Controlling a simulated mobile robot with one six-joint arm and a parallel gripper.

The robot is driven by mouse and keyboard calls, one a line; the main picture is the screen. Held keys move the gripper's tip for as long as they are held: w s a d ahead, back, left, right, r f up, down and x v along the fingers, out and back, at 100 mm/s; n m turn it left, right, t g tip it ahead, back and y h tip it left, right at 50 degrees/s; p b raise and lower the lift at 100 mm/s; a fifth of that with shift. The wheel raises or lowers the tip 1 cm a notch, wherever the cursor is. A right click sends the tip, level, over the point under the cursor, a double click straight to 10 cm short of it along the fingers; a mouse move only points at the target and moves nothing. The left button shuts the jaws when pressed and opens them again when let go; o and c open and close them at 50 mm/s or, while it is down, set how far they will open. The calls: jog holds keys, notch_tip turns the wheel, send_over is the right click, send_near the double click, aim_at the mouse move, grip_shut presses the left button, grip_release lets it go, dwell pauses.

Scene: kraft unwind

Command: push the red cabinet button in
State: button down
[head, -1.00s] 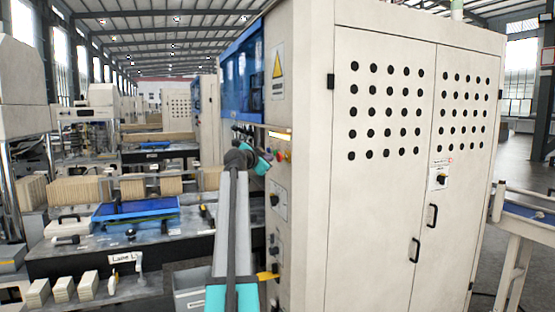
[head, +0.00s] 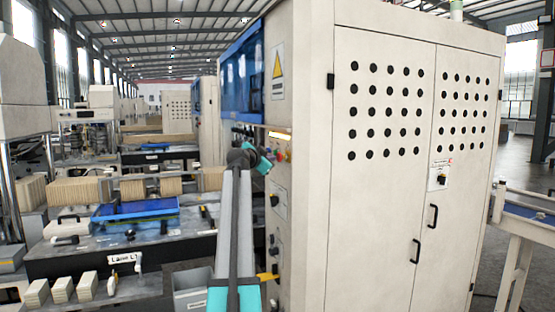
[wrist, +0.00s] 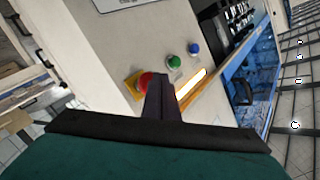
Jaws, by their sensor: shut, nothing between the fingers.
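The red button (wrist: 146,80) sits on a yellow plate (wrist: 132,84) on the pale cabinet side in the wrist view. It is small in the head view (head: 281,155), just right of my gripper's end. My gripper (wrist: 159,80) is shut and empty, its fingers together and pointing at the panel. The fingertips overlap the right edge of the red button in the wrist view. I cannot tell whether they touch it. In the head view, my gripper (head: 268,153) is close to the cabinet side (head: 285,225).
A green button (wrist: 174,62) and a blue button (wrist: 194,48) lie up and right of the red one in the wrist view. A lit strip (wrist: 190,84) is beside them. The cabinet's perforated doors (head: 375,210) fill the right of the head view.

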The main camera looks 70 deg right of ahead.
jog(key=shift+s+d, duration=0.3)
jog(key=shift+s, duration=0.1)
dwell(0.8)
jog(key=shift+w+a+b, duration=0.1)
jog(key=shift+w+b, duration=0.05)
jog(key=shift+b, duration=0.2)
jog(key=shift+w+a+b, duration=0.5)
jog(key=shift+w+b, duration=0.05)
jog(key=shift+w, duration=0.05)
jog(key=shift+w+a+b, duration=0.75)
jog(key=shift+w+a, duration=0.05)
jog(key=shift+w, duration=0.2)
jog(key=shift+w+a+b, duration=0.7)
jog(key=shift+w+a, duration=0.1)
jog(key=shift+w, duration=0.15)
